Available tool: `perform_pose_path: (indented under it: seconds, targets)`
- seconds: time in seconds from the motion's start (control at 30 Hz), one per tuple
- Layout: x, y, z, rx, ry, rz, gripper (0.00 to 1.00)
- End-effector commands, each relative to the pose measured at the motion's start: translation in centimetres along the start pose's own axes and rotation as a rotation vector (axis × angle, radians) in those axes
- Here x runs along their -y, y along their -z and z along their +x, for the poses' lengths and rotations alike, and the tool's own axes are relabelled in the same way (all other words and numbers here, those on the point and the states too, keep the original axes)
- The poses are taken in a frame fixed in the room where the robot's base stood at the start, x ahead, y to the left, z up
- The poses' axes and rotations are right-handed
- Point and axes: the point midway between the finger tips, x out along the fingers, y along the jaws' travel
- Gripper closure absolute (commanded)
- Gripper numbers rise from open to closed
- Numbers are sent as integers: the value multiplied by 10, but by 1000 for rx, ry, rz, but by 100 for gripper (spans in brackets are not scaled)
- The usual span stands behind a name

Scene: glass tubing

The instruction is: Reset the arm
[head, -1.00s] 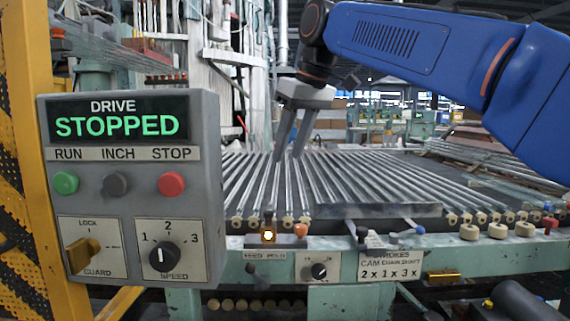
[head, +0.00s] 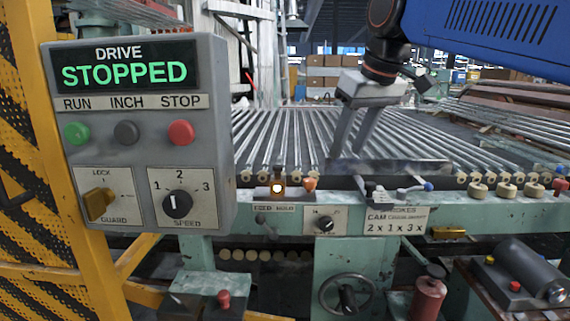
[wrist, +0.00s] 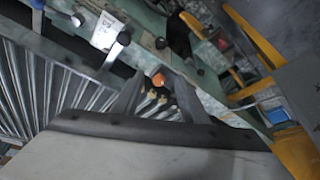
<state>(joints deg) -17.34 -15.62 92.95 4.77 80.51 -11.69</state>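My gripper (head: 345,155) hangs at the front edge of the bed of glass tubes (head: 290,135), with its two fingers pointing down. The fingers are apart and I see nothing held between them. In the wrist view my gripper (wrist: 158,85) also shows its fingers spread, with an orange knob (wrist: 158,80) seen in the gap beyond them. In the head view this orange knob (head: 310,184) is on the machine's front rail, left of the fingers. Whether a finger touches the tubes or the dark plate (head: 400,167) cannot be told. My blue arm comes in from the upper right.
A grey control box (head: 140,135) reads DRIVE STOPPED, with green, black and red buttons. A yellow guard frame (head: 45,120) is at the left.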

Motion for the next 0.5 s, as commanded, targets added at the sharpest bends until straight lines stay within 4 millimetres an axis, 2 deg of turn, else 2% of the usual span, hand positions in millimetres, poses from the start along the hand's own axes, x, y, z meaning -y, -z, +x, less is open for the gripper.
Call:
perform_pose_path:
  seconds: [0.03,0.2,0.37,0.5]
  targets:
    - [-7,-24,8,1,-13,33,60]
    - [-26,-95,42,-3,-59,137,60]
    - [-36,-165,79,-6,-99,232,60]
    - [-41,-229,115,-10,-136,312,60]
